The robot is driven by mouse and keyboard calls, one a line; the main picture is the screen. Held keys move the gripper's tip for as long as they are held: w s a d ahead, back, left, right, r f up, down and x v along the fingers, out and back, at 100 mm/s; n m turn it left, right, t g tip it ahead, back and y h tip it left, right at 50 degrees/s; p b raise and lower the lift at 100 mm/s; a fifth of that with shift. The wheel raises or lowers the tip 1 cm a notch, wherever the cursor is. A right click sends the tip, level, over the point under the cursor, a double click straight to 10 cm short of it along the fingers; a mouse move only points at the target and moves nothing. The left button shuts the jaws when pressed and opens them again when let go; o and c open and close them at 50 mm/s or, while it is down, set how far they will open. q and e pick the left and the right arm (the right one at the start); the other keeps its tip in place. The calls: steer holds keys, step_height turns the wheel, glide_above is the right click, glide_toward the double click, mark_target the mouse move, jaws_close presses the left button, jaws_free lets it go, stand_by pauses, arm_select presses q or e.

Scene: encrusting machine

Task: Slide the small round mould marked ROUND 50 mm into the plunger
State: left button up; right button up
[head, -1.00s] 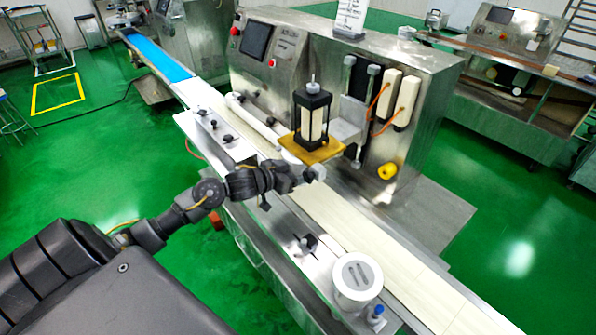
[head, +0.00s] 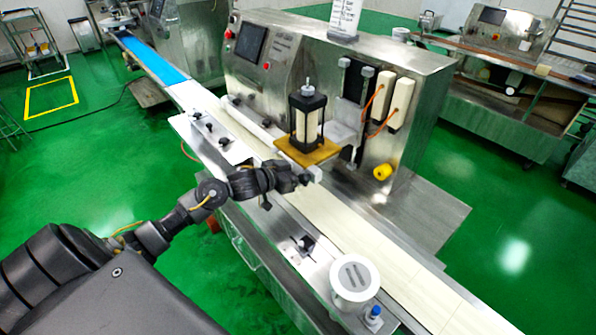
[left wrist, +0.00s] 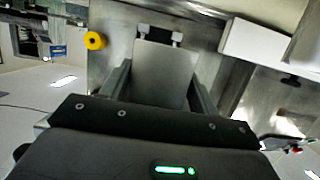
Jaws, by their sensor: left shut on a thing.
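The plunger (head: 307,118), a black frame around a cream block, stands upright on a yellow plate (head: 325,150) at the machine's front. My left gripper (head: 310,177) is just below and in front of that plate, over the belt. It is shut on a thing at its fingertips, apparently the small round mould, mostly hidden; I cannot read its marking. In the left wrist view the two fingers of the gripper (left wrist: 162,97) reach up either side of a flat grey surface (left wrist: 165,72). My right gripper is not in view.
A larger white round container (head: 355,283) with a slotted top stands on the front ledge, beside a blue knob (head: 373,314). The cream belt (head: 335,222) runs diagonally beneath my gripper. The steel machine (head: 290,65) stands behind, with a yellow knob (head: 382,172).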

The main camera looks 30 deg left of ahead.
arm_select(q)
steer(key=shift+w+d, duration=0.25)
steer(key=shift+w, duration=0.65)
steer(key=o, duration=1.5)
steer(key=shift+o, duration=0.5)
steer(key=shift+o, duration=0.8)
steer(key=shift+s, duration=0.1)
steer(key=shift+f+p+v, duration=0.2)
steer(key=shift+p+v, duration=0.25)
steer(key=shift+v, duration=0.35)
steer(key=shift+f+p+v, duration=0.15)
steer(key=shift+p+v, duration=0.3)
steer(key=shift+v, duration=0.35)
steer(key=s+a+p, duration=0.2)
steer(key=s+p, duration=0.1)
steer(key=s, duration=0.5)
steer(key=shift+s+a+p, duration=0.25)
steer(key=shift+a+p, duration=0.05)
steer(key=shift+p, duration=0.1)
